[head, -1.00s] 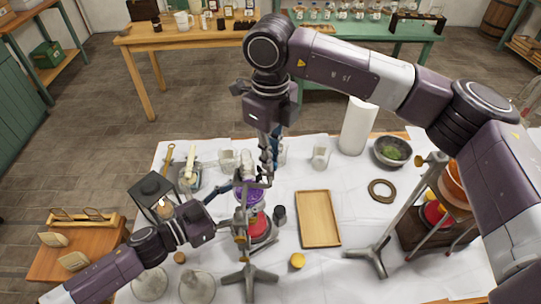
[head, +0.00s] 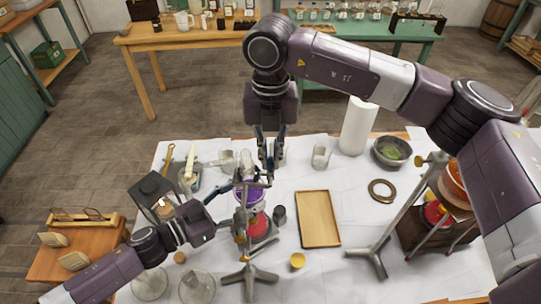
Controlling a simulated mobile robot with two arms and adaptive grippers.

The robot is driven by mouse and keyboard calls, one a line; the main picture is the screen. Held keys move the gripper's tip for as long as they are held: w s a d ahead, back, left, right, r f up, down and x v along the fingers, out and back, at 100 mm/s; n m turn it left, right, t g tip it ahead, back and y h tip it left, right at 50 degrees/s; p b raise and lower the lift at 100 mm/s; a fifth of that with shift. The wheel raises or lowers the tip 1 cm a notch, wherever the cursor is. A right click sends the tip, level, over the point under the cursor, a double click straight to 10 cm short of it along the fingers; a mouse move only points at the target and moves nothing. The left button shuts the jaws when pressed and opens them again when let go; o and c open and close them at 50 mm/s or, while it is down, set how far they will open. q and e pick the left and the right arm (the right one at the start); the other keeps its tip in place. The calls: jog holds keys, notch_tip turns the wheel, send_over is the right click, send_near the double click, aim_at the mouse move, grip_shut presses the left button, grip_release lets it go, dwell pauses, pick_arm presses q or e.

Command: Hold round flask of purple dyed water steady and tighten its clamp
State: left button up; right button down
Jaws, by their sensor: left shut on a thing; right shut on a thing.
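The round flask of purple dyed water (head: 250,196) is held upright on a metal stand (head: 248,277), above a red-topped round base (head: 259,226). Its clamp (head: 258,182) crosses at the flask's neck and is partly hidden by my fingers. My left gripper (head: 238,187) comes in from the lower left and is shut on the flask; its exact contact is hard to see. My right gripper (head: 269,172) points down from above, with its fingertips at the clamp. It is shut on a small part there, seemingly the clamp screw.
A wooden tray (head: 335,240), a dark small cup (head: 279,214) and a yellow-topped jar (head: 297,261) stand right of the stand. A second metal stand (head: 367,256), a brown ring (head: 370,191) and a bowl (head: 378,146) are further right. A paper roll (head: 357,128) stands behind.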

aim_at(270, 161)
jog(key=shift+m, duration=1.2)
jog(key=shift+r, duration=0.1)
jog(key=c, duration=2)
grip_release()
jog(key=shift+c, duration=0.2)
notch_tip(270, 161, up, 12)
pick_arm(q)
jog(key=o, duration=0.6)
jog(key=shift+o, duration=0.2)
